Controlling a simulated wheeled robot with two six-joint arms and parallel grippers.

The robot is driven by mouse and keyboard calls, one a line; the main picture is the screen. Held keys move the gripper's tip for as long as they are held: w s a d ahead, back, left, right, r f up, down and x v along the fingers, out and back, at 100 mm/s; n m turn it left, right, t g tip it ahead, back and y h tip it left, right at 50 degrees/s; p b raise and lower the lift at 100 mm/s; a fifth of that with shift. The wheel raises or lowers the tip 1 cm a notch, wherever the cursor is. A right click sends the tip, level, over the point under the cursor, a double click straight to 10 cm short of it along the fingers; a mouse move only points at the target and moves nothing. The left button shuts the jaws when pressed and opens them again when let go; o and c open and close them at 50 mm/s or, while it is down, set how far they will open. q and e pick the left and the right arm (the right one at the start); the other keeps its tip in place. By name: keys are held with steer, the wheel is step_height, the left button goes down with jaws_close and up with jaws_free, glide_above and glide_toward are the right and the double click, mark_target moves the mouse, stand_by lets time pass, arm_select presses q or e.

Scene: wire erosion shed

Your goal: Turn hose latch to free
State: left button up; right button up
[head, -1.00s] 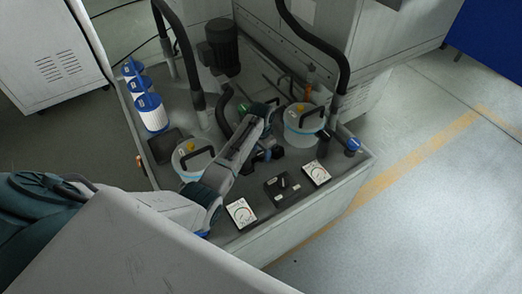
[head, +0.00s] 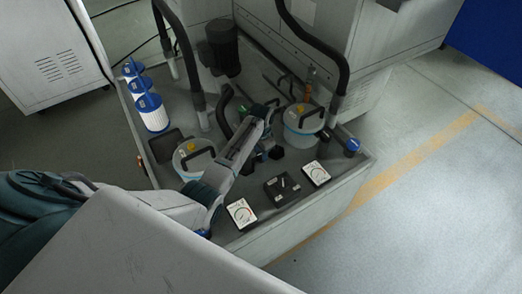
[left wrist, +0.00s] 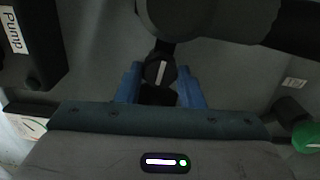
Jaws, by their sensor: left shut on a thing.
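The hose latch seems to be the black round knob with a white line (left wrist: 160,72) in the left wrist view. Its white line stands nearly upright in the picture. My left gripper (left wrist: 161,80) has its two blue fingers on either side of this knob and is shut on it. A thick dark hose (left wrist: 290,28) runs just beyond.
Two round filter housings (head: 193,160) (head: 306,122) stand on either side of my arm. Two gauges (head: 241,213) (head: 317,173) and a black switch box (head: 282,187) line the front. A green knob (left wrist: 307,138) lies right of my gripper. Blue-capped cartridges (head: 152,112) stand at left.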

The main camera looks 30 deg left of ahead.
arm_select(q)
steer(key=m+p, duration=0.2)
steer(key=m, duration=0.1)
steer(key=shift+r, duration=0.2)
steer(key=m+p, duration=0.2)
steer(key=m, duration=0.2)
steer(key=shift+m, duration=0.4)
steer(key=m+p, duration=0.1)
steer(key=m, duration=0.3)
steer(key=shift+f+p, duration=0.1)
steer(key=shift+p, duration=0.3)
steer(key=m+p, duration=0.1)
steer(key=m, duration=0.3)
steer(key=shift+m, duration=0.6)
steer(key=o, duration=1)
steer(key=shift+f, duration=0.1)
